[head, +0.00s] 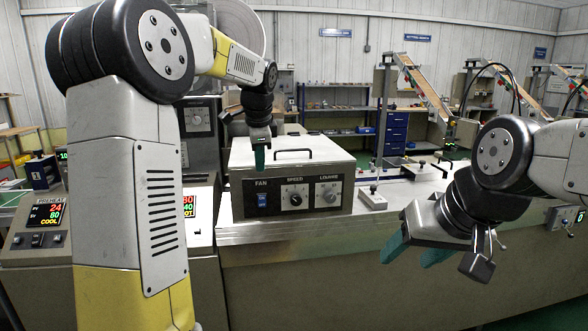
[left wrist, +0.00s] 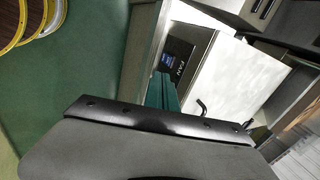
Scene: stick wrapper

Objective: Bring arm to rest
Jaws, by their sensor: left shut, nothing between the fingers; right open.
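My left gripper (head: 260,158) hangs in front of the left part of the fan box (head: 290,158) in the head view, its green fingertips together and empty. In the left wrist view its fingers (left wrist: 162,90) also show together, with the box lid (left wrist: 232,82) beyond them. I cannot tell whether the fingertips touch the box. My right gripper (head: 418,250) is at the right in the head view, in front of the counter, with its green fingers apart and nothing between them.
The fan box has a blue fan switch (head: 262,200), two knobs and a top handle (head: 293,153). It stands on a metal counter (head: 300,228). A control panel with a lit display (head: 45,215) is at the left. Inclined conveyors (head: 425,88) stand behind at right.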

